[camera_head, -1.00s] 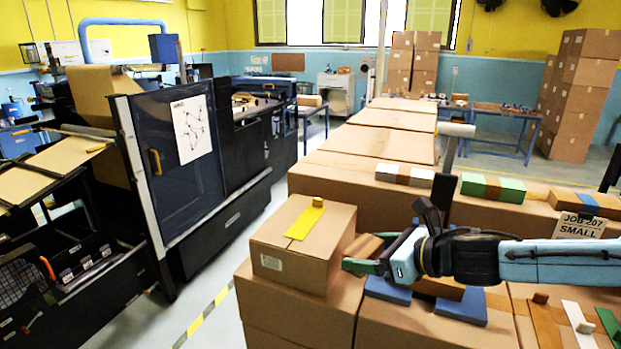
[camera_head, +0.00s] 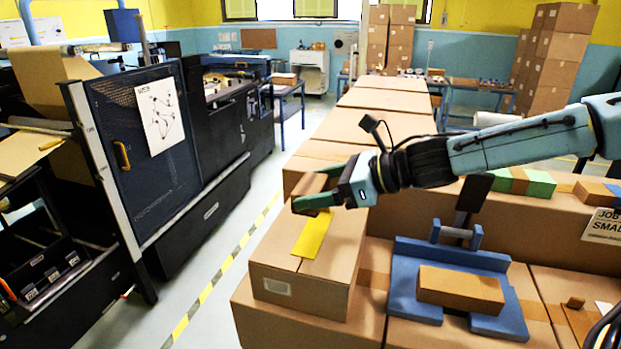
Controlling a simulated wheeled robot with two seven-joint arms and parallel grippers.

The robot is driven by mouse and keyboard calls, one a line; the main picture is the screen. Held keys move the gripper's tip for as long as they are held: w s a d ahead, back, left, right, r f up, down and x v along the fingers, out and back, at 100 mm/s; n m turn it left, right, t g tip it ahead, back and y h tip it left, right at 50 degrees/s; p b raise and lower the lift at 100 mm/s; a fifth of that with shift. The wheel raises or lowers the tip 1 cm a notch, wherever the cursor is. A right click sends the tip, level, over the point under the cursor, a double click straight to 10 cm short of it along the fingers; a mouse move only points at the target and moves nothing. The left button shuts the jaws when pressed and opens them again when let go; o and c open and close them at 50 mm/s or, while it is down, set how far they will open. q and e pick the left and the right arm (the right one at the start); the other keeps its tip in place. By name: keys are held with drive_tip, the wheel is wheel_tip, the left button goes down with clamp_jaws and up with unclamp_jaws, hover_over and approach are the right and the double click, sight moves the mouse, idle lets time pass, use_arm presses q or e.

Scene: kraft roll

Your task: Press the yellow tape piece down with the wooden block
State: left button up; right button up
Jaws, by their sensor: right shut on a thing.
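The yellow tape piece (camera_head: 313,236) lies along the top of a closed cardboard box (camera_head: 275,255), across its seam. My right gripper (camera_head: 322,196) is shut on the wooden block (camera_head: 310,184), a brown block at the far end of the tape. The block and fingers hide the tape's far end. I cannot tell whether the block touches the tape or is just above it. My left gripper is not in view.
A blue holder (camera_head: 411,285) with an orange-brown block (camera_head: 460,288) on it stands right of the box. Larger cartons form the work surface. A green-and-brown block (camera_head: 525,181) lies behind. A dark machine (camera_head: 165,150) stands at left across a clear aisle.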

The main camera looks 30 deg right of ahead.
sight(320, 236)
drive_tip(key=f, duration=0.1)
drive_tip(key=f+b, duration=0.2)
drive_tip(key=shift+s+d+f, duration=0.1)
drive_tip(key=shift+s+f, duration=0.1)
drive_tip(key=shift+s, duration=0.1)
wheel_tip(320, 236, down, 3)
drive_tip(key=shift+w+b, duration=0.15)
drive_tip(key=shift+b, duration=0.9)
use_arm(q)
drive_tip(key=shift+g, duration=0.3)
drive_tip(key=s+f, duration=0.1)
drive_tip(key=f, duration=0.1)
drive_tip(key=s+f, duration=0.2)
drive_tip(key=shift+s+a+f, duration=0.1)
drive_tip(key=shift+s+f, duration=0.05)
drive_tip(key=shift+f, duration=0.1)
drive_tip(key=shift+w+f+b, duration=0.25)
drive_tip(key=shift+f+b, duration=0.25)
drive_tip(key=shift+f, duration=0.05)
use_arm(e)
drive_tip(key=shift+f, duration=0.5)
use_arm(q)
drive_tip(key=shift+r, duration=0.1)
use_arm(e)
drive_tip(key=shift+r+p, duration=2.6)
drive_tip(key=shift+r, duration=1)
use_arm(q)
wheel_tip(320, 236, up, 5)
